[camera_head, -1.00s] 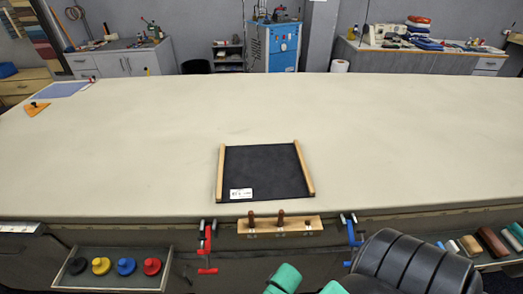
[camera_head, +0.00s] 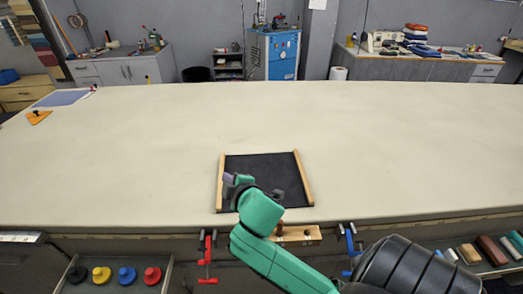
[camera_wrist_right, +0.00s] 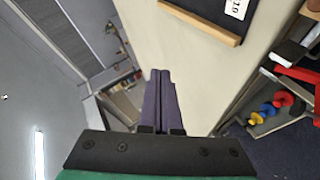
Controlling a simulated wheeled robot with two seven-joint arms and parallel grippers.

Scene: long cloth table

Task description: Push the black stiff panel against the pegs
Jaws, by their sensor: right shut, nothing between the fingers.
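The black stiff panel (camera_head: 262,168) lies flat on the table between two pale wooden rails, a left rail (camera_head: 220,183) and a right rail (camera_head: 303,180). In the right wrist view, the panel (camera_wrist_right: 205,8) shows at the top with a rail and a white label. My right gripper (camera_head: 229,179) is over the panel's left front part in the head view, hiding its front edge and label; contact cannot be told. In the right wrist view its purple fingers (camera_wrist_right: 160,100) are shut and empty. A wooden peg strip (camera_head: 304,235) at the front edge is mostly hidden by my right arm. My left gripper is not in view.
A red clamp (camera_head: 207,255) and a blue clamp (camera_head: 349,242) hang at the table's front edge. An orange tool (camera_head: 38,117) and a blue mat (camera_head: 64,97) lie at the far left. The cloth table (camera_head: 400,140) is otherwise clear.

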